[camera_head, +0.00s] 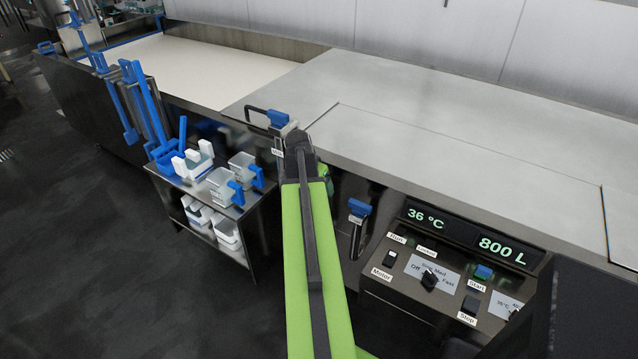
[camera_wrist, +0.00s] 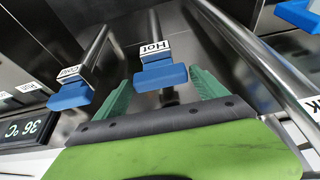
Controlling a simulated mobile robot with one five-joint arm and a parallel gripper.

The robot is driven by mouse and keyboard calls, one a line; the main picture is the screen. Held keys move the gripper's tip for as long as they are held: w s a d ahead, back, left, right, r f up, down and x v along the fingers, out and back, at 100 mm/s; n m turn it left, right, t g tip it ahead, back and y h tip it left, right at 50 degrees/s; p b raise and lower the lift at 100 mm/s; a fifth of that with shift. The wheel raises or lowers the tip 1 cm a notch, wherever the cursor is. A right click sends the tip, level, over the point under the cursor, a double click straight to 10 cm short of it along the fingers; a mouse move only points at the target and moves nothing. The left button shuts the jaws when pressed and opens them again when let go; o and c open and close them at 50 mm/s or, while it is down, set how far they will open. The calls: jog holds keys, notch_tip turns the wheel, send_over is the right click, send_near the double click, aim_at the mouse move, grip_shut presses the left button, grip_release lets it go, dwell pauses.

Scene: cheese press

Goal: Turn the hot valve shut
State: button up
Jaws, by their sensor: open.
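The hot valve is a dark pipe with a blue handle (camera_wrist: 160,77) and a white "Hot" label (camera_wrist: 154,49) in the wrist view. My gripper (camera_wrist: 161,79) is open, with one green finger left of the blue handle and the other right of it. I cannot tell whether either finger touches it. In the head view my green arm reaches towards the counter front and hides the hot valve and most of the gripper.
The cold valve's blue handle (camera_wrist: 68,96) is just left of the hot one. The milk valve (camera_head: 278,118) is at the counter edge. A control panel (camera_head: 455,275) reads 36 °C and 800 L. A cart (camera_head: 205,188) with white moulds stands left.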

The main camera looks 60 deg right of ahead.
jog(key=p+v, duration=1.5)
jog(key=v, duration=0.2)
jog(key=shift+a+p, duration=0.15)
jog(key=shift+p, duration=0.2)
jog(key=shift+r, duration=0.1)
